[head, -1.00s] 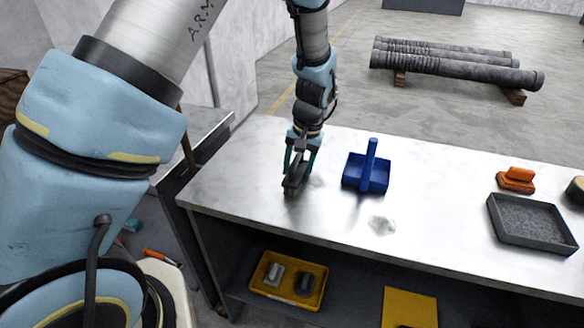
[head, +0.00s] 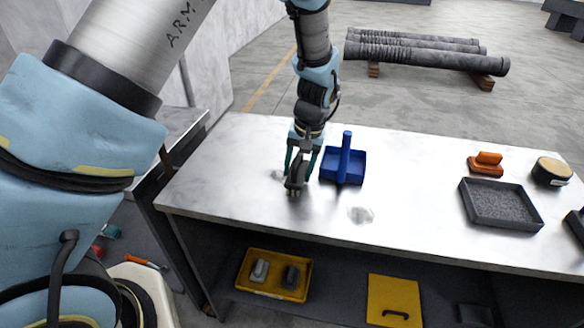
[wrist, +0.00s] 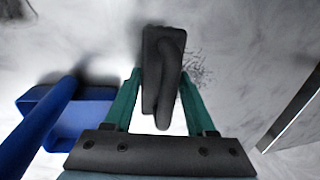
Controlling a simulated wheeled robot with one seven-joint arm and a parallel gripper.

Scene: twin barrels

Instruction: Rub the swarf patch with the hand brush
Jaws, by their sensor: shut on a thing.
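My gripper (head: 301,167) is shut on the dark grey hand brush (head: 297,184), low over the left part of the metal bench. In the wrist view the brush (wrist: 151,72) sits between my green fingers. I cannot tell whether it touches the bench top. The swarf patch shows in the wrist view as fine dark specks (wrist: 196,70) just right of the brush, partly hidden by it. In the head view the patch (head: 277,174) is a faint grey smudge left of my gripper.
A blue dustpan (head: 345,165) stands close to the right of my gripper. A pale mark (head: 360,214) lies nearer the front edge. The bench's middle is mostly clear.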

